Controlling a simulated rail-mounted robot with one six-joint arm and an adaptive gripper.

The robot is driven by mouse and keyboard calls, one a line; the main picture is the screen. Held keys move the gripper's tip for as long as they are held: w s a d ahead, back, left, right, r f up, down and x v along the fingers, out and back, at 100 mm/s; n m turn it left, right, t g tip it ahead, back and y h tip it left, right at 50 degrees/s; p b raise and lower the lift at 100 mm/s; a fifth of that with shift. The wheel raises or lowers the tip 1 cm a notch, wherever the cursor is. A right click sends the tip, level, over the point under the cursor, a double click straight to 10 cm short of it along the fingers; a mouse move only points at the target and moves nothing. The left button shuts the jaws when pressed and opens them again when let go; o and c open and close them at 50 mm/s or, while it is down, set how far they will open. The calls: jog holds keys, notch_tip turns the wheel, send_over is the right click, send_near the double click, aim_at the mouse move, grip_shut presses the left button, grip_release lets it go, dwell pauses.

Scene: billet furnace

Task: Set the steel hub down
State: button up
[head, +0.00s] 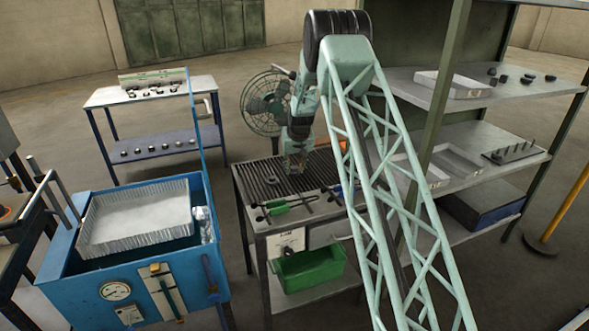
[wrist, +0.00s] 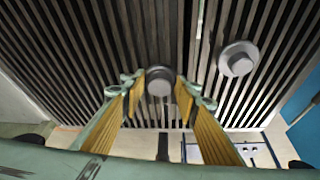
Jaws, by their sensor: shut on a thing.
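My gripper (wrist: 160,90) has its yellow-padded fingers shut on a grey round steel hub (wrist: 159,82), seen from above in the wrist view. In the head view my gripper (head: 295,170) points down over the dark slatted top of the bench (head: 262,176). The held hub is hardly visible there. I cannot tell whether it touches the slats or hangs just above them. A second hub (wrist: 238,58), a wide disc with a raised centre, lies on the slats to the right in the wrist view. It also shows in the head view (head: 271,181), left of my gripper.
Green-handled tongs (head: 281,207) and a blue-handled tool (head: 338,189) lie at the bench front. A green bin (head: 308,268) sits below. A blue tank (head: 60,267) with a white basket (head: 136,216) stands left, a fan (head: 266,102) behind, shelves (head: 480,150) right. Slats left of my gripper are mostly clear.

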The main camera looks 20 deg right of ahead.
jog(key=o, duration=1.1)
jog(key=shift+f, duration=0.1)
jog(key=shift+v, duration=0.95)
jog(key=p+v, duration=0.1)
jog(key=v, duration=0.9)
jog(key=shift+r, duration=0.2)
jog(key=shift+s+r, duration=0.1)
